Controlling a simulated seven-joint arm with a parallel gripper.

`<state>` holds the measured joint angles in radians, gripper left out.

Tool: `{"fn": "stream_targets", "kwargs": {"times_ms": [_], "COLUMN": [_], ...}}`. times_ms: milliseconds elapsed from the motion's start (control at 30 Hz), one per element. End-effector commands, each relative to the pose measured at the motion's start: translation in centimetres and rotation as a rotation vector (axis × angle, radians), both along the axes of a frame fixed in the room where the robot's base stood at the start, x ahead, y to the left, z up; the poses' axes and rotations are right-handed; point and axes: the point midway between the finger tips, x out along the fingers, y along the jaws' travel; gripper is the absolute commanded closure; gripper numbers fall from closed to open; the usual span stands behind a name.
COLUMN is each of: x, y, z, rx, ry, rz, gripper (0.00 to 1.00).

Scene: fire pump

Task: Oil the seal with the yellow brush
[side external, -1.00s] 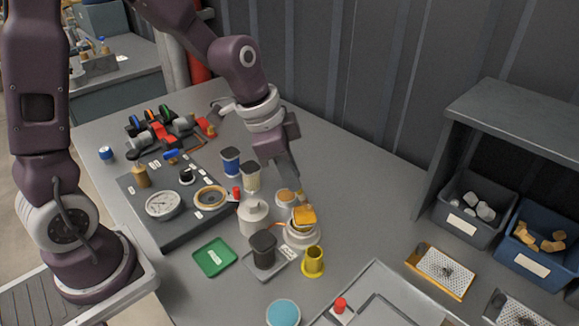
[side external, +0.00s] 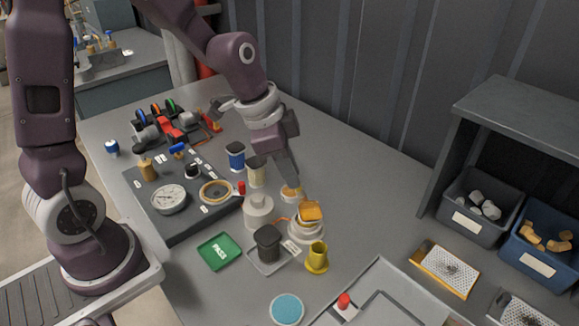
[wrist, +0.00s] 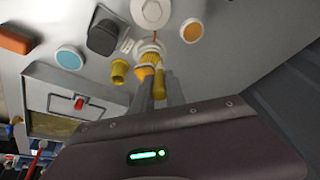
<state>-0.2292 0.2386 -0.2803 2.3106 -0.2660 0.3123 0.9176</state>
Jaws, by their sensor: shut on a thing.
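My gripper (side external: 296,192) points down at the middle of the table and is shut on a slim yellow piece, apparently the yellow brush (wrist: 158,84), which shows between the fingers in the wrist view. Its lower end is at or just above a white round pot with an orange-yellow top (side external: 310,212); I cannot tell if they touch. A smaller white-rimmed dish with a yellow-orange centre (side external: 291,194) sits just behind; it also shows in the wrist view (wrist: 191,31). An amber ring (side external: 215,192), possibly the seal, lies on the dark panel at left.
A green PASS tray (side external: 219,252) and a blue round pad (side external: 286,309) lie in front. Bins (side external: 480,208) are at right.

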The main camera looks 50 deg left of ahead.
Motion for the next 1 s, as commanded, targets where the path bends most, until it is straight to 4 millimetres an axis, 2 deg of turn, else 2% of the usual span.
{"fn": "stream_targets", "kwargs": {"times_ms": [200,300,467,1000], "x": [-1.4,-1.5,-1.5,-1.3], "y": [-2.2,-2.5,-2.4,-2.2], "z": [0.1,0.3,4.2,8.8], "rx": [-0.003,-0.005,-0.002,-0.002], "ry": [0.011,0.011,0.003,0.003], "rz": [-0.013,-0.011,-0.009,-0.003], "gripper": [1.00,1.00,1.00,1.00]}}
